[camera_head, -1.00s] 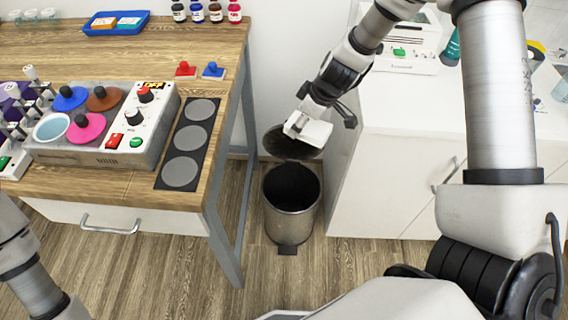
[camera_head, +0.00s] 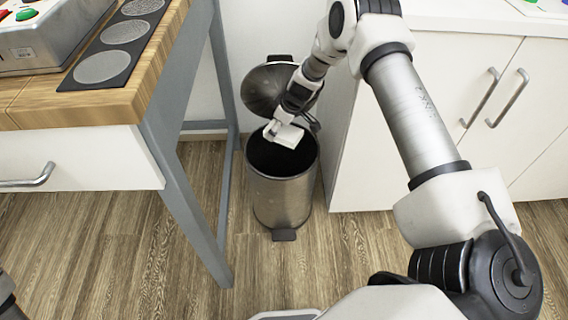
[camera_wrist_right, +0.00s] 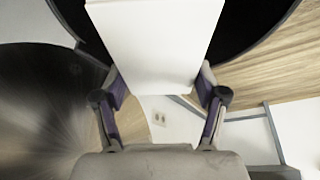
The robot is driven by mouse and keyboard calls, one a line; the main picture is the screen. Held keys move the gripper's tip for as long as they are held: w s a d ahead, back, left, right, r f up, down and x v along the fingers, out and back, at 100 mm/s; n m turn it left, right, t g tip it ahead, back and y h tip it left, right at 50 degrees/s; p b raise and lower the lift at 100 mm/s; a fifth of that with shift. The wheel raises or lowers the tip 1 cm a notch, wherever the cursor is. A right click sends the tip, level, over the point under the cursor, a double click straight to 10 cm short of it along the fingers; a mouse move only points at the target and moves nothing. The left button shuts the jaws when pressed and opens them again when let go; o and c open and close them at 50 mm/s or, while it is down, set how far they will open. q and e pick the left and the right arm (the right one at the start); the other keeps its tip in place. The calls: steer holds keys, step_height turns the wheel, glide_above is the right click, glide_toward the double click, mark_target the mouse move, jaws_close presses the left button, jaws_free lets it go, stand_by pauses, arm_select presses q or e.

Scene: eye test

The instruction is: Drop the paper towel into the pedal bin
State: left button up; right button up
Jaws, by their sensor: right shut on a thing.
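The paper towel (camera_head: 287,136) is a white, flat, folded piece. My right gripper (camera_head: 273,129) is shut on it. They are over the back part of the pedal bin's opening in the head view; how high above the rim, I cannot tell. The pedal bin (camera_head: 283,200) is a metal cylinder with a dark inside, and its lid (camera_head: 256,90) stands open at the back. In the right wrist view, the paper towel (camera_wrist_right: 155,45) is between both fingers, with the dark bin opening (camera_wrist_right: 240,22) behind it. My left gripper is out of view.
A wooden-topped workbench (camera_head: 130,100) with grey legs stands left of the bin. A white cabinet (camera_head: 440,120) stands close on the right. The wood floor (camera_head: 120,240) in front of the bin is clear.

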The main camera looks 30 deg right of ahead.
step_height(320, 180, down, 4)
steer(key=shift+f+b, duration=0.15)
steer(key=shift+b, duration=0.75)
steer(key=o, duration=1.1)
steer(key=shift+r, duration=0.2)
step_height(320, 180, up, 10)
steer(key=shift+f, duration=0.1)
